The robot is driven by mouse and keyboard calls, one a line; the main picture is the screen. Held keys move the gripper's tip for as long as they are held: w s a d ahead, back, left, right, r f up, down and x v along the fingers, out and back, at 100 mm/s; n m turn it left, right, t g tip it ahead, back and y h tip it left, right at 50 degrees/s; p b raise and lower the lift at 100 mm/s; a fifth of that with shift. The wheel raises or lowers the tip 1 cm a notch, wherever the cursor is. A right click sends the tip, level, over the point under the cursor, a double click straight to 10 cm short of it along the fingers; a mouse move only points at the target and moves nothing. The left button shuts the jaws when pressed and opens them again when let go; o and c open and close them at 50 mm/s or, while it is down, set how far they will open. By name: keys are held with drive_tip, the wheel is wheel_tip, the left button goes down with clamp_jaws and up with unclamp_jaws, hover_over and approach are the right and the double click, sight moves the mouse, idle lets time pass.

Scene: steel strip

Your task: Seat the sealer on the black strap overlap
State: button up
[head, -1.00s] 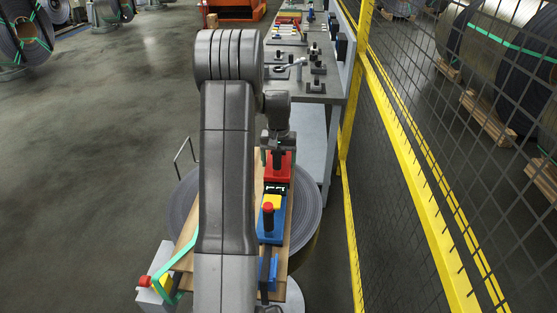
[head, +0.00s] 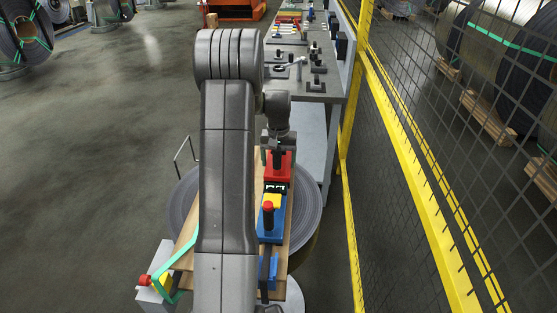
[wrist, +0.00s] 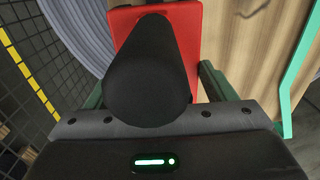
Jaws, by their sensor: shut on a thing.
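The sealer (head: 279,168) is a red block with a black handle, on the far side of the blue tool on the board. In the wrist view the red body (wrist: 188,22) lies behind the round black handle (wrist: 148,72). My gripper (head: 277,146) is shut on the sealer by its handle, with a green finger to each side in the wrist view. The black strap (head: 264,292) shows at the near end of the board. The strap overlap is hidden, so I cannot tell whether the sealer touches it.
A blue tool (head: 271,226) with a red knob and yellow part stands close in front of the sealer. A green strap (head: 178,258) runs at the left. The wooden board (head: 292,205) lies on a large coil (head: 312,215). A yellow-framed fence (head: 420,190) stands right.

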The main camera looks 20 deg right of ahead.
idle(0.3)
drive_tip(key=o, duration=1.9)
drive_tip(key=shift+o, duration=0.7)
drive_tip(key=shift+f, duration=0.15)
wheel_tip(320, 180, up, 14)
drive_tip(key=b, duration=0.1)
drive_tip(key=shift+b, duration=0.4)
drive_tip(key=shift+f, duration=0.1)
wheel_tip(320, 180, down, 14)
drive_tip(key=shift+r+p, duration=0.1)
drive_tip(key=shift+p, duration=0.75)
drive_tip(key=shift+r, duration=0.3)
drive_tip(key=shift+f, duration=0.15)
